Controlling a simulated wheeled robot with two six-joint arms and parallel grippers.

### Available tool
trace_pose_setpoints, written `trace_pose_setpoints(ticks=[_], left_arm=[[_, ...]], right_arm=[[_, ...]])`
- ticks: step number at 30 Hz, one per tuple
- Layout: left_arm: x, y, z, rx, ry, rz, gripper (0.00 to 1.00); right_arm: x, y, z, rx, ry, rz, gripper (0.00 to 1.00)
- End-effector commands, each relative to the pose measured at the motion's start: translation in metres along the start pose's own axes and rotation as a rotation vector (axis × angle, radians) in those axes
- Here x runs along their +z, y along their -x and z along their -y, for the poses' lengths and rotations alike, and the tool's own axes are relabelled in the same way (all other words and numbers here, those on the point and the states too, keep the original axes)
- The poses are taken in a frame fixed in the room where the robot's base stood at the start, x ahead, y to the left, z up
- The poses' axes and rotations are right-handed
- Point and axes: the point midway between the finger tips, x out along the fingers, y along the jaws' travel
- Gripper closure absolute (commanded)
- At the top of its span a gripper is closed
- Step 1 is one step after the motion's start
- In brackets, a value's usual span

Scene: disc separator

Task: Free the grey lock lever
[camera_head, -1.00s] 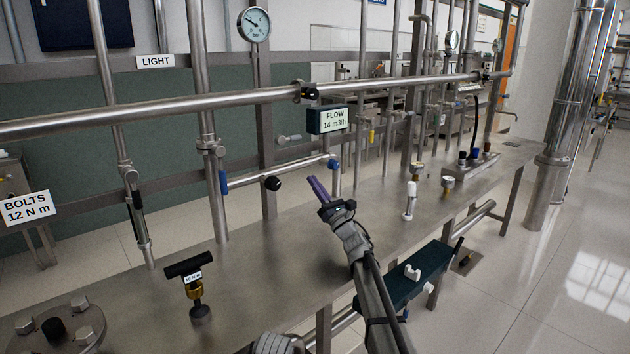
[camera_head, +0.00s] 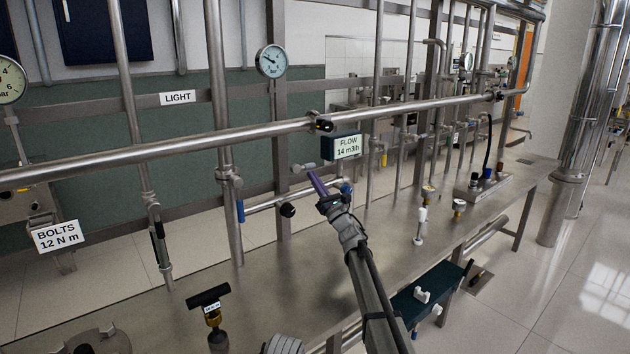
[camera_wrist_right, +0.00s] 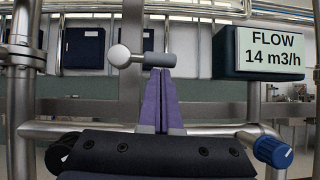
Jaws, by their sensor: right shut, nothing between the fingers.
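The grey lock lever (camera_head: 303,168) is a short grey cylinder with a pale round knob, just left of the FLOW display. In the right wrist view the lever (camera_wrist_right: 145,57) lies level, its knob to the left and its darker grey end to the right. My right gripper (camera_head: 314,178) has purple fingers and is shut and empty. In the wrist view its fingertips (camera_wrist_right: 163,76) overlap the underside of the lever's grey end; I cannot tell whether they touch it.
The FLOW display (camera_head: 345,147) sits close right of the lever. A horizontal pipe (camera_wrist_right: 72,130) with a blue cap (camera_wrist_right: 272,150) runs below. A black T-handle (camera_head: 209,296) stands on the steel bench (camera_head: 265,285). A long rail (camera_head: 200,143) crosses above.

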Motion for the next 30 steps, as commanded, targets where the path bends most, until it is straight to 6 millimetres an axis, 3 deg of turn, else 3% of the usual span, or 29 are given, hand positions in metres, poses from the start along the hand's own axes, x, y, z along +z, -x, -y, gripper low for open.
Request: trace_pose_setpoints(ticks=[11, 23, 30], left_arm=[[0.001, 0.015, 0.001, 0.0, 0.0, 0.0, 0.45], [0.001, 0.012, 0.001, 0.0, 0.0, 0.0, 0.45], [0.0, -0.003, 0.0, 0.0, 0.0, 0.0, 0.45]], right_arm=[[0.011, -0.01, 0.002, 0.0, -0.001, 0.001, 1.0], [0.009, -0.01, 0.003, 0.002, -0.008, 0.006, 1.0], [-0.002, 0.002, 0.006, 0.001, -0.005, 0.003, 1.0]])
